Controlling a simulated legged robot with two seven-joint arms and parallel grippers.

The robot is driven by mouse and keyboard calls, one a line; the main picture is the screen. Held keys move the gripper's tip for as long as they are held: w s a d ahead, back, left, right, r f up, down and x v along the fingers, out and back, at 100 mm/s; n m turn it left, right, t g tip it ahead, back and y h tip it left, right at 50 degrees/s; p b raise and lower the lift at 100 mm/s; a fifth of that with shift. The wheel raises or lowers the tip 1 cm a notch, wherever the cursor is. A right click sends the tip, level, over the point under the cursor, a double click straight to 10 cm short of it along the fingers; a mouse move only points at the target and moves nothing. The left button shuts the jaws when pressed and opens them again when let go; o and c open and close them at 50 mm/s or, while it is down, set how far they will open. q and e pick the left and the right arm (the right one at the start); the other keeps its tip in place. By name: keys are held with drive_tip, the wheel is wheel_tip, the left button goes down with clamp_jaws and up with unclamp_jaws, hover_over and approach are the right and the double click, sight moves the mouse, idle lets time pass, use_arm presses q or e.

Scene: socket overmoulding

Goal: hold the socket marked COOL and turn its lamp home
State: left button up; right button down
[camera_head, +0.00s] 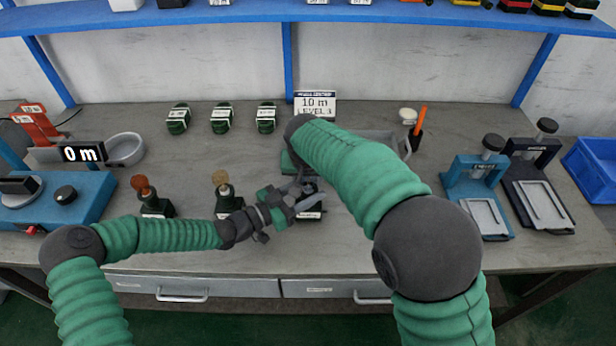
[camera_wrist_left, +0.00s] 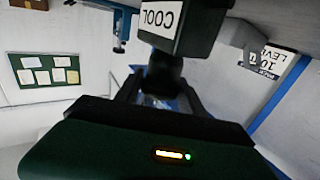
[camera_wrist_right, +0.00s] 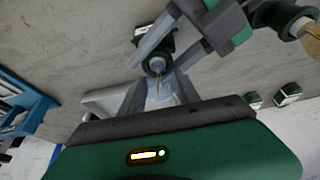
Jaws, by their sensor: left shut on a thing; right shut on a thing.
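The socket marked COOL (camera_wrist_left: 180,28) is a dark block with a white label. It stands on the bench at the middle front and shows partly in the head view (camera_head: 311,213). My left gripper (camera_head: 284,205) is shut on this socket from the left; its fingers meet at the dark neck in the left wrist view. My right gripper (camera_wrist_right: 160,95) is shut on a clear glass lamp (camera_wrist_right: 157,88) with a thin filament, at the socket's round collar. Whether the lamp is fully seated I cannot tell. In the head view my right arm hides much of the right gripper.
Two other sockets with lamps, one amber (camera_head: 142,186) and one pale (camera_head: 221,180), stand left of my left gripper. Several green blocks (camera_head: 222,118) lie behind. A 10 m sign (camera_head: 315,104), a grey tray (camera_head: 385,140) and two presses (camera_head: 480,190) stand further back and right.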

drive_tip(key=shift+a+r, duration=0.2)
drive_tip(key=c, duration=1)
unclamp_jaws()
drive_tip(key=shift+c, duration=0.2)
drive_tip(key=shift+o, duration=0.9)
drive_tip(key=shift+d+f, duration=0.1)
drive_tip(key=shift+f, duration=0.05)
drive_tip(key=v, duration=0.7)
drive_tip(key=shift+r, duration=0.2)
